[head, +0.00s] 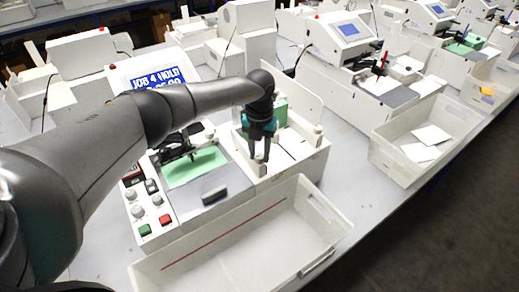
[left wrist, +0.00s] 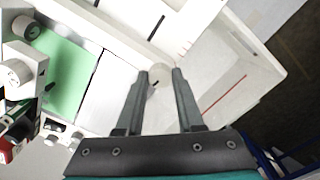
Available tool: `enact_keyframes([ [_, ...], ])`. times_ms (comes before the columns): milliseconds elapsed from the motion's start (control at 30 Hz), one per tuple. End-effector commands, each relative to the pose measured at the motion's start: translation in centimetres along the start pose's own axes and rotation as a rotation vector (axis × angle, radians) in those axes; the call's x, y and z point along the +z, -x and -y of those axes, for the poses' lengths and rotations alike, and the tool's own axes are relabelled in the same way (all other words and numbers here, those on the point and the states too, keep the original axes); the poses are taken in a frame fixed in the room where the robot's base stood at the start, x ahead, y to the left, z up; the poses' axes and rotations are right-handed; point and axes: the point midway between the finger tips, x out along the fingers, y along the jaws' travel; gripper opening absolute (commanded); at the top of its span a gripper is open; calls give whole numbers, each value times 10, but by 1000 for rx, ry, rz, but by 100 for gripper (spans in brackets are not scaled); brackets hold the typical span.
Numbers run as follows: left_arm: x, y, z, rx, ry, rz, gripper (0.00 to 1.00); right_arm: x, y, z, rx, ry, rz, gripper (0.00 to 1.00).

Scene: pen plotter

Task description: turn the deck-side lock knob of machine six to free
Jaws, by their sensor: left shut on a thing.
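The plotter in front of me has a screen (head: 158,77) reading "JOB 4 HOLD", its lower line partly covered by my arm. My left gripper (head: 259,158) points down at the right side of its deck. In the left wrist view, a pale round knob with a dark line (left wrist: 160,72) sits between the fingertips of my left gripper (left wrist: 161,74), which is shut on it. I take this as the deck-side lock knob. Any markings around it are not readable. In the head view the fingers mostly hide it. My right gripper is not in view.
A control panel with white knobs, a green button (head: 145,230) and a red button (head: 165,220) is left of the deck. Green sheet (head: 194,166) lies on the deck. More plotters stand behind.

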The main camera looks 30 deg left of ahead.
Motion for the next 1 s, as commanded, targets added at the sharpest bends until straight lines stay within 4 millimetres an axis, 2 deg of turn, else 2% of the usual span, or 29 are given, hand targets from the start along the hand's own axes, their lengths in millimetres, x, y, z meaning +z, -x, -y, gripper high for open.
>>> enact_keyframes([
  [400, 1, 2, 0, -1, 198, 3, 0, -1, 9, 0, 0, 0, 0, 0],
  [967, 2, 2, 0, -2, 228, 4, 0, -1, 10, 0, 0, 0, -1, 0],
  [1000, 2, 2, 0, -2, 228, 4, 39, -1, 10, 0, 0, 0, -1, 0],
])
